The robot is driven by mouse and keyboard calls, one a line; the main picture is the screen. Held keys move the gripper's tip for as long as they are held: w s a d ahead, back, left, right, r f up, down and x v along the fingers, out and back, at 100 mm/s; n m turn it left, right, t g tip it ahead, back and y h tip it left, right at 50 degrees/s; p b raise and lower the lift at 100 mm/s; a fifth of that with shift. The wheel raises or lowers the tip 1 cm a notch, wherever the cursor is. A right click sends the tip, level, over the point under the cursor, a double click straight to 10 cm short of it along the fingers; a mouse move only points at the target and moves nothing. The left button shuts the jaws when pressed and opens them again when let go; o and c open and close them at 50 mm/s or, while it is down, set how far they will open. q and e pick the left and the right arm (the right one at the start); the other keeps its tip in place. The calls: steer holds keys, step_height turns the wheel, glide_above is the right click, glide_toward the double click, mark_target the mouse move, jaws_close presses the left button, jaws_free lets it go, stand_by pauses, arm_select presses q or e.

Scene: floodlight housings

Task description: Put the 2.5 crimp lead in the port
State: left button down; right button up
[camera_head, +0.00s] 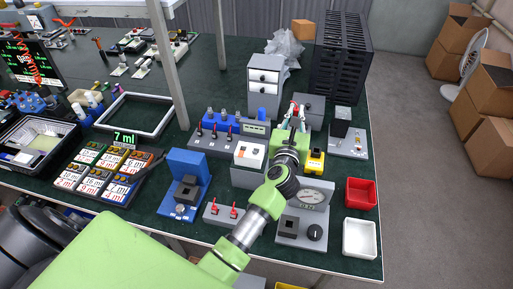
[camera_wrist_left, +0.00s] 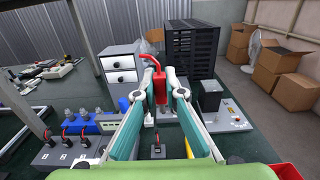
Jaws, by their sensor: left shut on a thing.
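My left gripper (camera_head: 295,112) is at the far right part of the bench, over the grey units. It also shows in the left wrist view (camera_wrist_left: 160,78), with its teal finger pads closed in at the tips around a red piece (camera_wrist_left: 159,88). The red piece looks like the lead's plug; its 2.5 marking cannot be read. It stands upright between the fingertips, above the bench. A thin dark stem ending at a small dark square (camera_wrist_left: 157,152) shows between the fingers; whether it joins the red piece is unclear. I cannot tell which opening is the port. My right gripper is not in view.
A grey drawer unit (camera_head: 264,88) and black rack (camera_head: 340,57) stand behind. A grey plate with a black block (camera_head: 341,122) is at right. A gauge unit (camera_head: 312,195), red bin (camera_head: 361,193) and white bin (camera_head: 360,238) are near the front. Labelled trays (camera_head: 105,175) lie left.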

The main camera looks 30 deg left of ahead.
mark_target(256, 145)
arm_select(q)
steer(key=s+a+f, duration=0.2)
steer(key=s+a+f+b, duration=0.1)
steer(key=s+a+f, duration=0.1)
steer(key=a, duration=0.1)
steer(key=s+a+f, duration=0.2)
steer(key=a, duration=0.1)
steer(key=shift+f, duration=0.4)
steer(key=shift+s+a+f+b, duration=0.2)
steer(key=shift+a+f+b, duration=0.05)
steer(key=shift+f+b, duration=0.2)
steer(key=f, duration=0.1)
steer(key=f+b, duration=0.1)
steer(key=s+a+f+b, duration=0.1)
steer(key=shift+f, duration=0.35)
steer(key=shift+f+b, duration=0.3)
steer(key=shift+b, duration=0.1)
steer(key=shift+w, duration=0.15)
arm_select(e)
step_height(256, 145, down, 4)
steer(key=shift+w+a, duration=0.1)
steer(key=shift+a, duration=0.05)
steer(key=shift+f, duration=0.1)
